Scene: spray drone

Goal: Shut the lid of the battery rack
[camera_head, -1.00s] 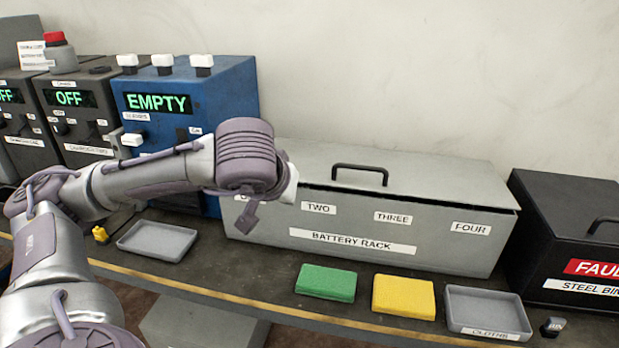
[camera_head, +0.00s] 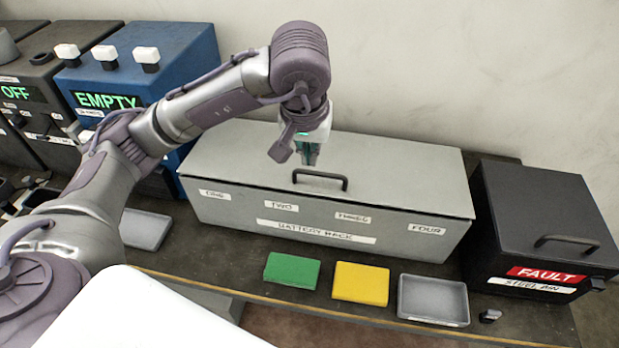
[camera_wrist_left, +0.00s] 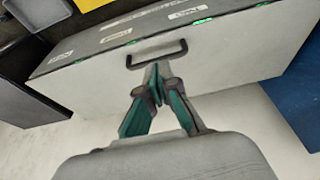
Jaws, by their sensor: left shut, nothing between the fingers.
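The grey battery rack (camera_head: 330,222) stands on the bench against the wall, its labels facing front. Its flat lid (camera_head: 400,180) lies down over the box, with a thin dark seam along the front edge. The dark lid handle (camera_head: 320,180) is near the lid's front edge; it also shows in the wrist view (camera_wrist_left: 157,54). My left gripper (camera_head: 309,155) is shut and empty, above the lid just behind the handle. In the wrist view its fingertips (camera_wrist_left: 156,84) are together beside the handle; contact is unclear. My right gripper is not in view.
A black steel bin (camera_head: 545,235) stands right of the rack. A blue unit (camera_head: 170,80) reading EMPTY stands left. Another tray (camera_head: 145,230) lies left.

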